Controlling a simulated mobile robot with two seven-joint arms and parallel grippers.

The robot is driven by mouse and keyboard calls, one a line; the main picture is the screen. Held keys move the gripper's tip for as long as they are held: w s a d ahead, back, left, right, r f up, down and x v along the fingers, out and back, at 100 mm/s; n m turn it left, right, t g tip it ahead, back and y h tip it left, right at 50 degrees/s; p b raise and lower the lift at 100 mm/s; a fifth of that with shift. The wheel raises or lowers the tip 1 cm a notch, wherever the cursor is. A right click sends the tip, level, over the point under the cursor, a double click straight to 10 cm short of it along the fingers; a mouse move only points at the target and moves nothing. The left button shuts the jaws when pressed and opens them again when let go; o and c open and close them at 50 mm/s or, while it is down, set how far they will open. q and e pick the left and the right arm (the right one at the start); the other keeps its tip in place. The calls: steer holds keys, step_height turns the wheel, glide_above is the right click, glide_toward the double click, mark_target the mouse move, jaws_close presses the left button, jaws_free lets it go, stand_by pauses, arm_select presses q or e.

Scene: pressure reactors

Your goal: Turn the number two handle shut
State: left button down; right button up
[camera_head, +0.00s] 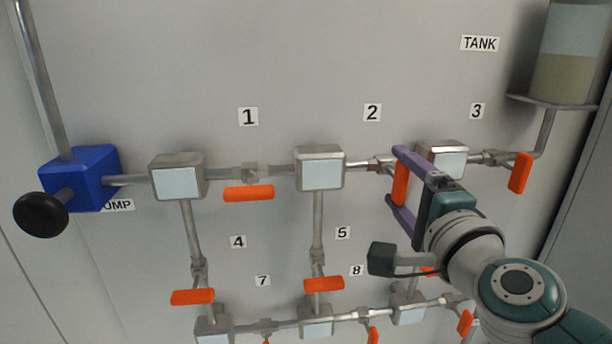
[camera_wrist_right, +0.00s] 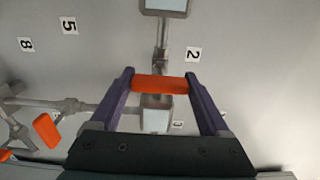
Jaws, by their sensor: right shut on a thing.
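The number two handle (camera_head: 400,184) is an orange bar on the valve right of the middle top box, below the label 2 (camera_head: 372,112). It stands crosswise to its horizontal pipe. My right gripper (camera_head: 395,177) has its purple fingers at the two ends of this handle and is shut on it. In the right wrist view the handle (camera_wrist_right: 159,83) lies between both fingers, touching them, with the label 2 (camera_wrist_right: 193,54) close by. My left gripper is not in view.
The number one handle (camera_head: 248,193) lies along its pipe. The number three handle (camera_head: 520,172) stands upright at the right, under the tank (camera_head: 572,50). A blue pump (camera_head: 80,178) is at the left. Several lower valves and pipes run below my right arm.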

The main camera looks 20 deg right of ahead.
steer(key=o, duration=1.2)
steer(key=b+v, duration=0.1)
steer(key=v, duration=0.9)
